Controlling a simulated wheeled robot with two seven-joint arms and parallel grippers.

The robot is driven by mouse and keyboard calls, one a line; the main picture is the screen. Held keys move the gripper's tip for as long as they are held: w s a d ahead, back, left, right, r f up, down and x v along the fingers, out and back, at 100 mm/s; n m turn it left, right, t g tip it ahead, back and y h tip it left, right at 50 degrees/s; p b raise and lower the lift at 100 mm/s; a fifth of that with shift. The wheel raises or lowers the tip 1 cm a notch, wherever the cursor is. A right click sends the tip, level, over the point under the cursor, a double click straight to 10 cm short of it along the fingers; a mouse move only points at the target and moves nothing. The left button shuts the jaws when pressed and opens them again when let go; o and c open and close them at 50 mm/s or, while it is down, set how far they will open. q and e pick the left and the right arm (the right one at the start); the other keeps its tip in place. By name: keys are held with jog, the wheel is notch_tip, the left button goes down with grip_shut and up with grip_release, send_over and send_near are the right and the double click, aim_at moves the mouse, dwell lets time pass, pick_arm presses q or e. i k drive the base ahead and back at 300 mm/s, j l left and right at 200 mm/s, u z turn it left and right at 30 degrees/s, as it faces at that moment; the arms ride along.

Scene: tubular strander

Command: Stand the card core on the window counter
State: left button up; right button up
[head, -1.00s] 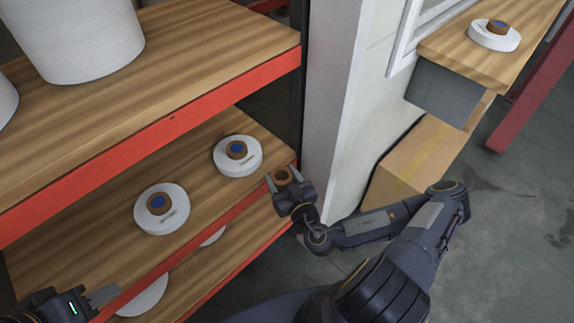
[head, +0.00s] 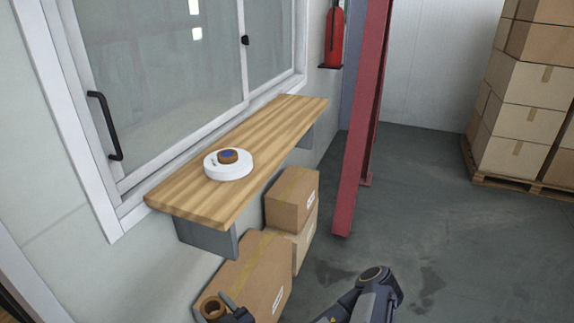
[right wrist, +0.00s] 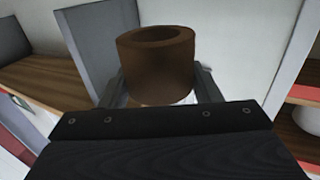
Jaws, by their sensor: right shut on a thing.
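The card core is a short brown tube (right wrist: 158,66), upright between the fingers of my right gripper (right wrist: 160,88) in the right wrist view. My right gripper (head: 226,307) also shows at the bottom of the head view, shut on the core (head: 211,307), below and in front of the counter. The window counter (head: 183,197) is a wooden shelf under the sliding window. A white round disc (head: 229,171) with a brown core and blue centre sits on its middle. My left gripper is not in view.
Cardboard boxes (head: 293,199) stand on the floor under and beside the counter. A red post (head: 362,120) rises to its right, with a fire extinguisher (head: 334,38) behind. Stacked boxes (head: 525,110) sit on a pallet at right. The counter is bare on both sides of the disc.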

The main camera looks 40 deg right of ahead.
aim_at(289, 123)
jog(key=l, duration=0.5)
jog(key=i+l+z, duration=0.1)
jog(key=l, duration=0.35)
jog(key=i+l, duration=0.1)
jog(key=l, duration=0.4)
jog(key=l+z, duration=0.1)
jog(key=l, duration=0.35)
jog(key=i+l, duration=0.15)
jog(key=l, duration=0.3)
jog(key=i+l+z, duration=0.1)
jog(key=l, duration=0.4)
jog(key=i+l, duration=0.1)
jog(key=l, duration=0.35)
jog(key=z, duration=0.05)
